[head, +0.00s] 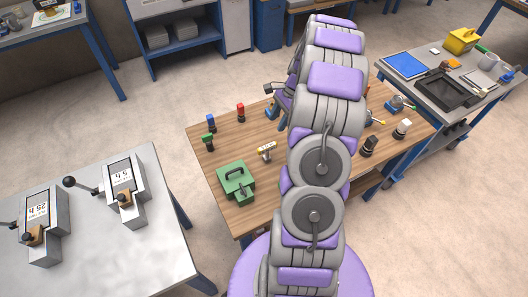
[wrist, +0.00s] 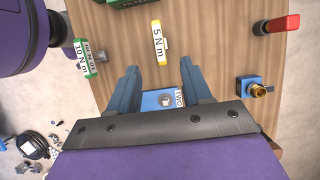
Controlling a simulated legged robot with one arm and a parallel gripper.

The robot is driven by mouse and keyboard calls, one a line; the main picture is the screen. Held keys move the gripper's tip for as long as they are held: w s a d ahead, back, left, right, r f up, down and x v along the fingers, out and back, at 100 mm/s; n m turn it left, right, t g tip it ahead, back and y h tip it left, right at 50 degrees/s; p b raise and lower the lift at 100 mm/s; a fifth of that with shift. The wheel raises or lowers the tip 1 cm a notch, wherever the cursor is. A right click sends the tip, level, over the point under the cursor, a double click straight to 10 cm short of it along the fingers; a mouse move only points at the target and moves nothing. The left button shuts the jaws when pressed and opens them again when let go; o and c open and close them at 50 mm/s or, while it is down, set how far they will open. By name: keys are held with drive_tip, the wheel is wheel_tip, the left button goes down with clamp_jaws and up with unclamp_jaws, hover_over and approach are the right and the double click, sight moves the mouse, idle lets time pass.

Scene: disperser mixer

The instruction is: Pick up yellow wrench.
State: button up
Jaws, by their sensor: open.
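The yellow wrench (wrist: 156,36), with a white "5 Nm" label, lies on the wooden table in the upper middle of the wrist view. It seems also to show in the head view (head: 267,148), near the table's middle, left of my arm. My gripper (wrist: 160,72) is open in the wrist view, with one finger on each side and nothing held. The wrench's near end lines up with the gap between the fingertips; the height between them is hard to tell. In the head view my arm hides most of the gripper.
A blue block with a white label (wrist: 160,100) shows between my fingers. A green "10 Nm" tool (wrist: 82,55) is left, and a red-handled part (wrist: 278,24) and a blue part with a brass fitting (wrist: 252,90) are right. A green case (head: 236,184) stands at the table's near left.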

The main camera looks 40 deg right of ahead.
drive_tip(key=b, duration=0.1)
approach(268, 146)
wheel_tip(268, 146, down, 4)
drive_tip(key=d, duration=0.1)
drive_tip(key=a+f, duration=0.2)
drive_tip(key=a, duration=0.1)
drive_tip(key=w+a+f+b, duration=0.1)
drive_tip(key=shift+w+a, duration=0.15)
drive_tip(key=shift+a, duration=0.1)
drive_tip(key=shift+a+f, duration=0.1)
drive_tip(key=shift+f, duration=0.1)
drive_tip(key=f, duration=0.1)
drive_tip(key=f+b, duration=0.1)
drive_tip(key=f, duration=0.2)
drive_tip(key=shift+d+f, duration=0.2)
drive_tip(key=shift+d, duration=0.1)
drive_tip(key=shift+a+f, duration=0.1)
drive_tip(key=shift+a+r, duration=0.2)
drive_tip(key=shift+a, duration=0.75)
drive_tip(key=shift+c, duration=0.7)
drive_tip(key=c, duration=0.3)
drive_tip(key=shift+d+f, duration=0.1)
drive_tip(key=shift+d, duration=0.65)
clamp_jaws()
drive_tip(key=shift+a, duration=0.35)
drive_tip(key=shift+r, duration=0.2)
